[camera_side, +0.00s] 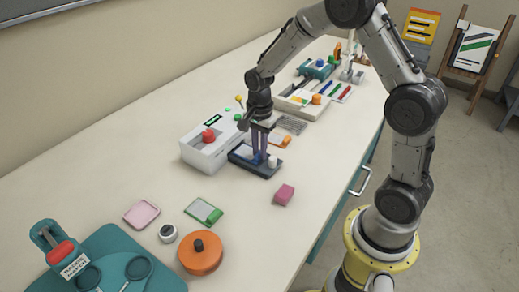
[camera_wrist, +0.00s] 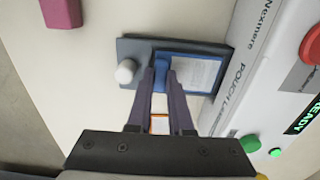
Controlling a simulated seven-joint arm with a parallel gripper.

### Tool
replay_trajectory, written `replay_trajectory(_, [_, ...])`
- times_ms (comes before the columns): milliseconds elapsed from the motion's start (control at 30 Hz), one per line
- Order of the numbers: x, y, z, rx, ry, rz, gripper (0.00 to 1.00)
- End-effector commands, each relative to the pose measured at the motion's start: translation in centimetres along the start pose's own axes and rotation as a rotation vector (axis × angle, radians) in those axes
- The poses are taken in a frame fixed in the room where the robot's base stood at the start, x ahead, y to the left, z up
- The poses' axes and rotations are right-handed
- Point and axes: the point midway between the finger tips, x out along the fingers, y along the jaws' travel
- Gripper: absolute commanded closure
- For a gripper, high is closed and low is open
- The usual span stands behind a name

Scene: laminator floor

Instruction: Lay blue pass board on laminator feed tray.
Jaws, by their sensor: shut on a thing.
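The blue pass board (camera_wrist: 195,75), a blue-edged panel with a pale printed face, is over the dark feed tray (camera_wrist: 135,46) in the wrist view. It looks flat and within the tray's outline; whether it touches the tray I cannot tell. My gripper (camera_wrist: 161,78) points down and is shut on the board's blue raised grip. In the side view my gripper (camera_side: 260,158) is at the feed tray (camera_side: 262,172), in front of the white laminator (camera_side: 205,155). The fingers hide part of the board. A white knob (camera_wrist: 125,71) stands at the tray's end.
An orange-framed card (camera_side: 280,140) lies close behind my gripper. A pink block (camera_side: 284,194), green card (camera_side: 203,211), pink card (camera_side: 142,213) and orange round container (camera_side: 200,253) lie nearer the camera. Trays and tools fill the far bench.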

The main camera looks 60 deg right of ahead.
Motion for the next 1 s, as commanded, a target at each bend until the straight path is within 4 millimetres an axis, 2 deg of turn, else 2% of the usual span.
replay_trajectory(400, [0.49,-0.03,-0.01,0.0,0.0,-0.002,1.0])
replay_trajectory(433, [0.47,-0.04,-0.01,0.0,0.0,-0.002,0.78])
replay_trajectory(567, [0.45,-0.04,-0.01,0.0,0.0,-0.002,0.54])
replay_trajectory(600, [0.45,-0.04,-0.01,0.0,0.0,-0.002,0.51])
replay_trajectory(867, [0.4,-0.04,-0.01,0.0,0.0,-0.002,0.51])
replay_trajectory(1000, [-0.46,-0.07,-0.01,0.0,0.001,-0.003,0.51])
